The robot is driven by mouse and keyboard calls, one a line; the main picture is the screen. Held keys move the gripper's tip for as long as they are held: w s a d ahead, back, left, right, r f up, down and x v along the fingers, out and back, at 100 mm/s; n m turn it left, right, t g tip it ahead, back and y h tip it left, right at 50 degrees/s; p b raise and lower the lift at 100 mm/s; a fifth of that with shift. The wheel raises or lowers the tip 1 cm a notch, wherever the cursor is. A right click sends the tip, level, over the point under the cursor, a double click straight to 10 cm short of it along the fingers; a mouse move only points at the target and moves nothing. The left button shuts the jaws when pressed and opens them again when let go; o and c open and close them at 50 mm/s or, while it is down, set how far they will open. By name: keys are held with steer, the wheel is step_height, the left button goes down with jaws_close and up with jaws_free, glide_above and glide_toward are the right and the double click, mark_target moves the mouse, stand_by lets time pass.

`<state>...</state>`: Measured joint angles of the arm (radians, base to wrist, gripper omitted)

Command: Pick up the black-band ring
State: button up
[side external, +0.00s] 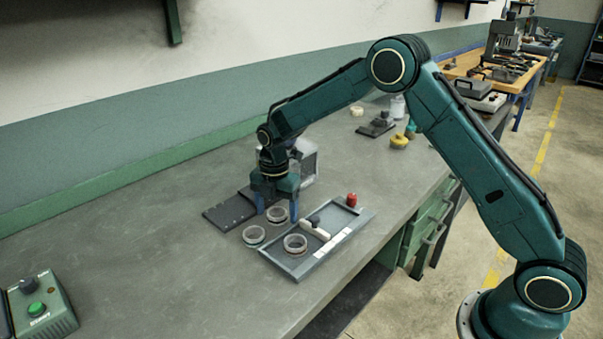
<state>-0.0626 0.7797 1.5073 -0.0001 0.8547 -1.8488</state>
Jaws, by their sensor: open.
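Three pale rings show in the side external view. One ring (277,219) is under my gripper, one ring (254,237) lies on the bench to its left, and one ring (295,246) lies in the grey tray (338,239). The bands are too small to tell which ring is the black-band one. My gripper (277,214) points down with its blue fingers apart, one on each side of the ring under it. It appears open and holds nothing. I cannot tell whether the fingertips are around that ring or still above it.
A dark flat plate (229,212) and a grey box-shaped machine (308,163) are close beside my gripper. The tray also holds a red object (351,200) and a white block. A green control box (42,307) stands at the left. Bench between is clear.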

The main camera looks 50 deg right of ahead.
steer(key=c, duration=1.1)
steer(key=shift+c, duration=0.2)
steer(key=shift+r, duration=0.2)
step_height(320, 180, up, 20)
steer(key=shift+f, duration=0.15)
